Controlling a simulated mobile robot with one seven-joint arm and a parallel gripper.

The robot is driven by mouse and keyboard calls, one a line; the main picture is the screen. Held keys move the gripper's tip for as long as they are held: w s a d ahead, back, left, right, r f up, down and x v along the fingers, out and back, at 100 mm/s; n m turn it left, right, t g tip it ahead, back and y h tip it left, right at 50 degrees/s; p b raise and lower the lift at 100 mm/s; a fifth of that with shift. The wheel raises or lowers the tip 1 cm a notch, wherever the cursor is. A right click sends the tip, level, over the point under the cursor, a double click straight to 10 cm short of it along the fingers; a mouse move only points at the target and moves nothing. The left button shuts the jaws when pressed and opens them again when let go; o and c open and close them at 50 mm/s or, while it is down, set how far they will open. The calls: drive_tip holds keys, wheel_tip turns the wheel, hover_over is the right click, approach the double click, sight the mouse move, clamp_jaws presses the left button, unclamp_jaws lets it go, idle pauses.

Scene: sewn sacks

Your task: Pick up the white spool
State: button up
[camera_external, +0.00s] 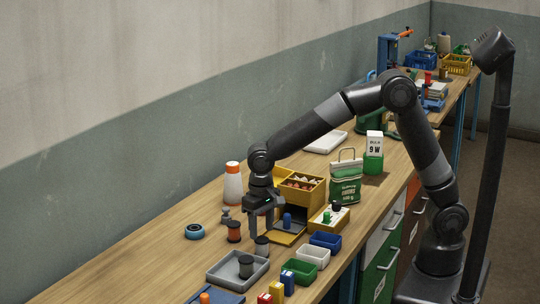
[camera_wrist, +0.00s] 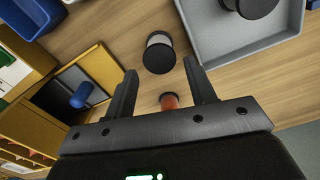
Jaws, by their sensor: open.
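The white spool (camera_wrist: 160,40), with black end caps and pale thread, stands upright on the wooden bench. In the wrist view it lies just beyond and between the fingertips of my gripper (camera_wrist: 160,70). In the external view the white spool (camera_external: 262,247) is just below and in front of my gripper (camera_external: 260,228), which points down. My gripper is open and nothing is held in it. A red-brown spool (camera_wrist: 169,101) shows between the fingers, nearer the palm; it also stands left of the gripper in the external view (camera_external: 233,232).
A grey tray (camera_external: 222,279) with a dark spool (camera_external: 246,268) stands close by. A yellow box (camera_external: 304,197), a blue bin (camera_external: 325,240), a white bin (camera_external: 312,257) and a green bin (camera_external: 298,271) are to the right. A blue tape roll (camera_external: 194,231) lies left.

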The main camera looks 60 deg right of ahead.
sight(262, 239)
wheel_tip(262, 239, down, 7)
drive_tip(key=shift+r, duration=0.2)
idle(0.3)
drive_tip(key=c, duration=0.7)
drive_tip(key=shift+c, duration=0.2)
drive_tip(key=shift+r, duration=0.1)
